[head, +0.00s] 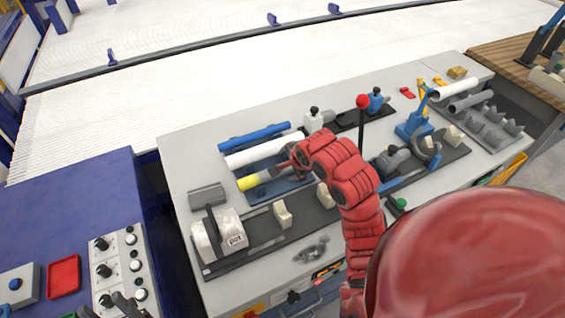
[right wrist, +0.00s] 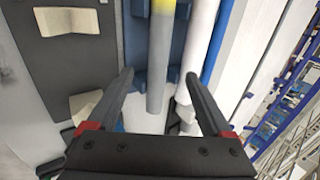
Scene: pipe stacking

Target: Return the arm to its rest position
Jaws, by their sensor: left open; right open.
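A blue pipe (head: 254,136), a white pipe (head: 263,150) and a grey pipe with a yellow part (head: 248,182) lie side by side on a blue rack in the head view. My right arm reaches over the bench, and its wrist hides part of the grey pipe. In the right wrist view my right gripper (right wrist: 160,82) is open, with the yellow-and-grey pipe (right wrist: 158,60) showing between its fingers. I cannot tell how far above the pipe they are. My left gripper (head: 104,303) shows only at the bottom left edge, open and away from the pipes.
A machine with a white cylinder (head: 222,236) and cream blocks (head: 283,214) stand nearby. A red-knobbed lever (head: 362,102) rises behind my right arm. A blue pipe bender (head: 414,124) and a grey rack (head: 490,128) with silver pipes are at right. A control panel (head: 118,262) is at left.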

